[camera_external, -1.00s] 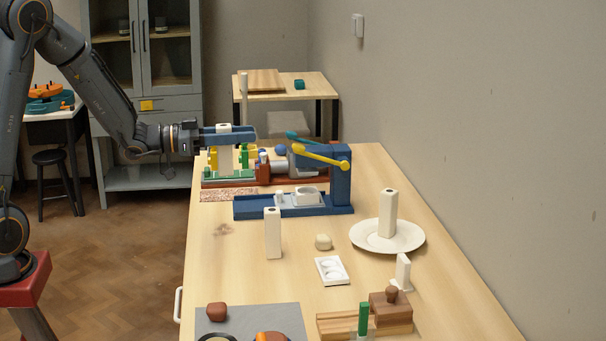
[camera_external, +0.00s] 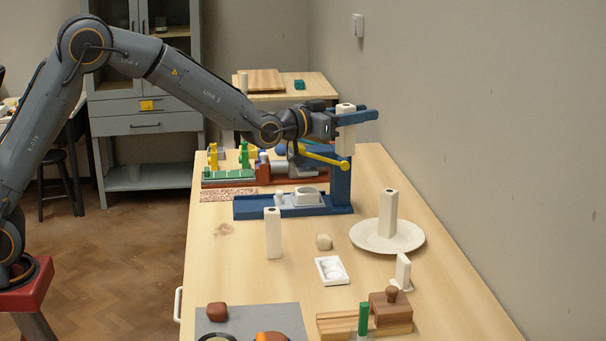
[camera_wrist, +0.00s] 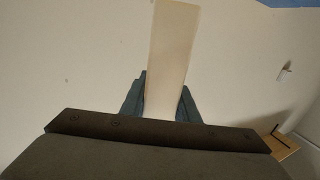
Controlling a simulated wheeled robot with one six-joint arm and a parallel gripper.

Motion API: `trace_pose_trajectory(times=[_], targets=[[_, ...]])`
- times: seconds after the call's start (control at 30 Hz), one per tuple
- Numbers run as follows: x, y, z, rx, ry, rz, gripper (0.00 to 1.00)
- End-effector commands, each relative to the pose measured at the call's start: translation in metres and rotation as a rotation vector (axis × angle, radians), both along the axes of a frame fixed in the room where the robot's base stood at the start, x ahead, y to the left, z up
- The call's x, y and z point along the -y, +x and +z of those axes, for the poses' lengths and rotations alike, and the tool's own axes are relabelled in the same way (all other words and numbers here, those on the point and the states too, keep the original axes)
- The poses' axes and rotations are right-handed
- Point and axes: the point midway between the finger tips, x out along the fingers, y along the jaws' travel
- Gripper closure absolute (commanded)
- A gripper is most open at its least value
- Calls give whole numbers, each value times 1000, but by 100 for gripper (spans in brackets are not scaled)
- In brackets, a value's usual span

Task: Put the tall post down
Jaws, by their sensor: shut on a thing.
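My gripper (camera_external: 352,117) has blue jaws and is shut on a tall cream-white post (camera_external: 346,138). It holds the post upright in the air, in front of the blue lever press (camera_external: 341,185) in the picture. In the wrist view the post (camera_wrist: 171,60) stands between the blue fingers. Two similar posts are on the table: one (camera_external: 273,234) stands at the left on bare wood, the other (camera_external: 388,214) stands on a white plate (camera_external: 415,240) at the right.
A wooden block set (camera_external: 392,310) is at the front. Bare wood shows at the left and right.

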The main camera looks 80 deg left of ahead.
Motion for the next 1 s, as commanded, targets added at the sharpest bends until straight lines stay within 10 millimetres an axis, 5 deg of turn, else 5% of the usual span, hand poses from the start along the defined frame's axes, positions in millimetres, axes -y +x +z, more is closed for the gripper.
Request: trace_pose_trajectory(times=[0.1, 0.2, 0.47, 1.0], targets=[[40, 44, -11, 0, -2, 12, 100], [64, 66, -17, 1, -2, 19, 100], [109, 97, -29, 1, -1, 17, 100], [106, 96, -112, -2, -1, 20, 100]])
